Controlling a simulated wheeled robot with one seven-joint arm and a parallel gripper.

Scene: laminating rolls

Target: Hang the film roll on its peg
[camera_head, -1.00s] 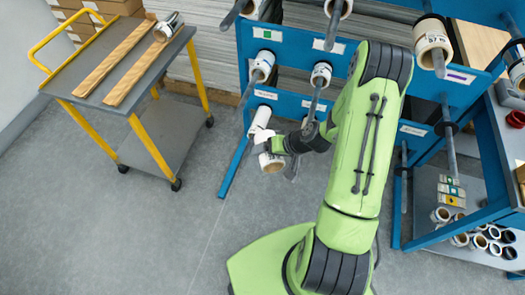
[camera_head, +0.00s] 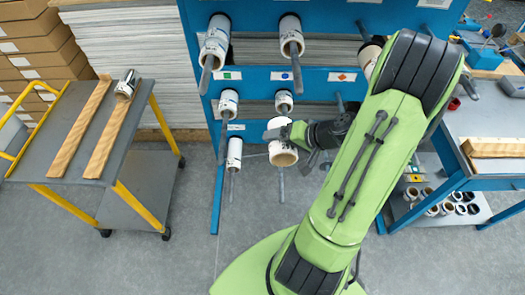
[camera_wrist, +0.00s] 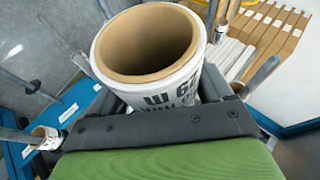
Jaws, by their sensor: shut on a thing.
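My gripper (camera_head: 297,137) is shut on a white film roll (camera_head: 283,151) with a brown cardboard core. In the wrist view the held roll (camera_wrist: 150,50) shows black print on its side, and its open core looks empty. The roll is in front of the lower part of the blue peg rack (camera_head: 330,90), right of a white roll (camera_head: 234,152) hanging on a bottom peg. A grey peg (camera_head: 281,187) shows below the held roll; its base is hidden, and I cannot tell the gap between them.
More rolls hang on the rack: two above (camera_head: 216,42) (camera_head: 291,37) and smaller ones (camera_head: 228,103) (camera_head: 284,102) below. A grey cart (camera_head: 60,130) with yellow legs and wooden strips stands left. A blue-framed workbench (camera_head: 490,120) is right. The floor between cart and rack is clear.

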